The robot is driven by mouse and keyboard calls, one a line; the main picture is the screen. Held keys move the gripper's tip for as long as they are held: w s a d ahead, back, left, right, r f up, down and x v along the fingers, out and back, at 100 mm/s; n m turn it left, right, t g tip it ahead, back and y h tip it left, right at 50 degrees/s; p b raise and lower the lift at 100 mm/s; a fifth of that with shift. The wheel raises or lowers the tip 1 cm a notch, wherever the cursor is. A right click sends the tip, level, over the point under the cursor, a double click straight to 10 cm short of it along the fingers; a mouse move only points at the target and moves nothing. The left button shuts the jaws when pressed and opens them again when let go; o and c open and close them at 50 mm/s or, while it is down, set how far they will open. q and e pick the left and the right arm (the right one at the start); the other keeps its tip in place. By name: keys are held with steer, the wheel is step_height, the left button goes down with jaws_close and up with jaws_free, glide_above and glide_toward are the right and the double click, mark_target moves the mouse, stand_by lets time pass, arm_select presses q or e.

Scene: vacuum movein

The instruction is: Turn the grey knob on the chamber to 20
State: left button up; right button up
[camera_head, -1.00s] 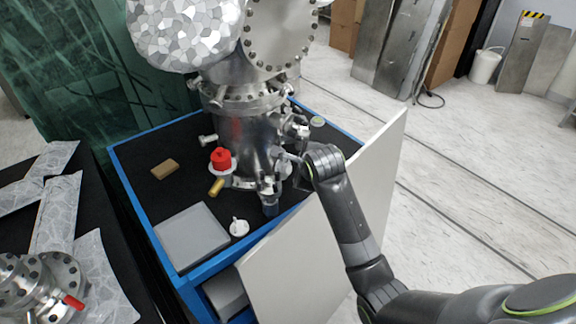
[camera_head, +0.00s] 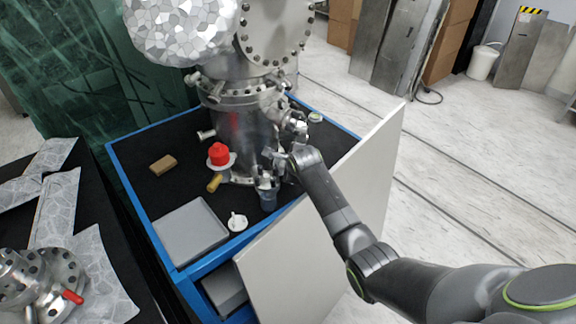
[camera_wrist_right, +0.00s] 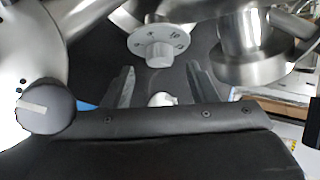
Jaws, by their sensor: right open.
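The chamber (camera_head: 240,130) is a shiny metal column standing on a black table top with a blue edge. In the right wrist view, a light grey knob (camera_wrist_right: 158,52) sits on a round pale dial with dark marks, too small to read surely. My right gripper (camera_wrist_right: 160,78) is open, its two fingers to either side of and just short of the knob; I cannot tell whether they touch it. In the head view my right gripper (camera_head: 276,157) is at the chamber's lower right side, and I cannot make out the grey knob there. My left gripper is not in view.
A red knob (camera_head: 219,153) on a white dial and a loose white dial (camera_head: 237,222) are left of my gripper. A dark round knob (camera_wrist_right: 45,106) and metal pipe flange (camera_wrist_right: 245,62) flank the wrist view.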

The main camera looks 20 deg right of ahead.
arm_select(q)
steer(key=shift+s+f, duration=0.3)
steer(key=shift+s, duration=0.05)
arm_select(e)
steer(key=shift+x, duration=1.5)
